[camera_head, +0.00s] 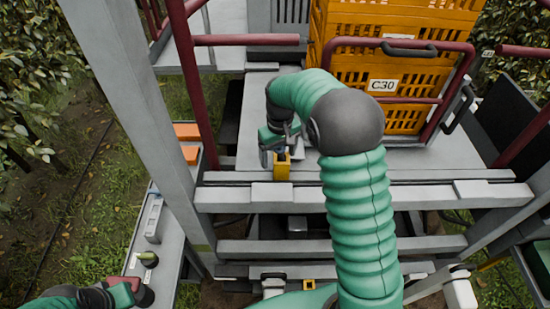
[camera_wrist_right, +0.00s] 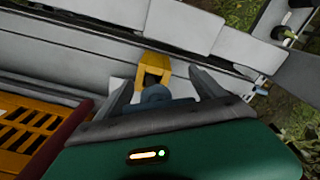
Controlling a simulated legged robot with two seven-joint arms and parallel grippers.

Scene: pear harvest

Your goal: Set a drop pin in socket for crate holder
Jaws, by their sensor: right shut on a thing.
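My right gripper (camera_head: 279,147) reaches down at the deck edge in the head view. Its two dark fingers (camera_wrist_right: 165,90) also show in the wrist view, shut on a blue-grey pin (camera_wrist_right: 153,96). The yellow socket (camera_head: 282,170) sits on the deck edge just below the gripper; in the wrist view it (camera_wrist_right: 156,68) has a dark opening close to the pin's far end. Whether the pin's tip is inside cannot be told. The crate holder (camera_head: 466,62) is a dark red tube frame around orange crates. My left gripper (camera_head: 130,292) is at the bottom left, its fingers unclear.
Orange crates (camera_head: 368,65) marked C30 stand on the deck to the right. A dark red post (camera_head: 190,80) rises left of the right gripper. A second yellow piece (camera_head: 309,284) sits lower down. A grey side shelf (camera_head: 153,240) carries a small yellow-green-topped item (camera_head: 147,258).

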